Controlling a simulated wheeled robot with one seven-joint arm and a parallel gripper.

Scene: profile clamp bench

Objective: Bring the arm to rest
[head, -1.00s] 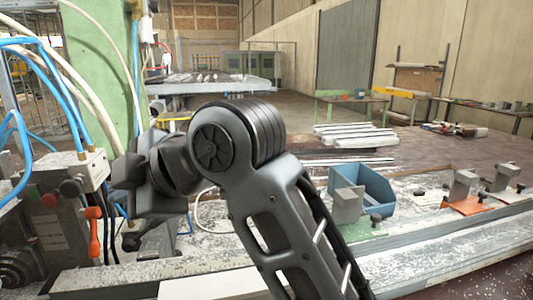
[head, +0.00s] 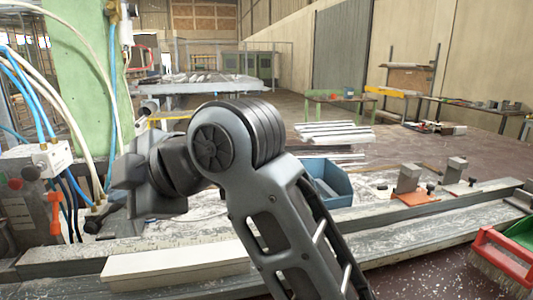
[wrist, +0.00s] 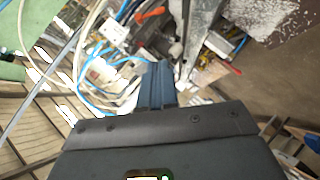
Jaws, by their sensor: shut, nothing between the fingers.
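My arm fills the middle of the head view, bent at a dark joint, with its wrist end pointing left over the bench (head: 180,262). My gripper shows in the wrist view (wrist: 157,82) as two blue-grey fingers pressed together, with nothing between them. In the head view the arm's own links partly hide the wrist end, and the fingertips cannot be made out. Behind the fingers in the wrist view are blurred hoses and fittings, apart from them as far as I can tell.
A green column (head: 82,85) and a white valve box (head: 38,160) with hoses stand at the left. A blue bin (head: 327,185) and an orange-based clamp (head: 408,185) sit on the bench. A red-framed brush (head: 500,262) is at the lower right. Open floor lies beyond.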

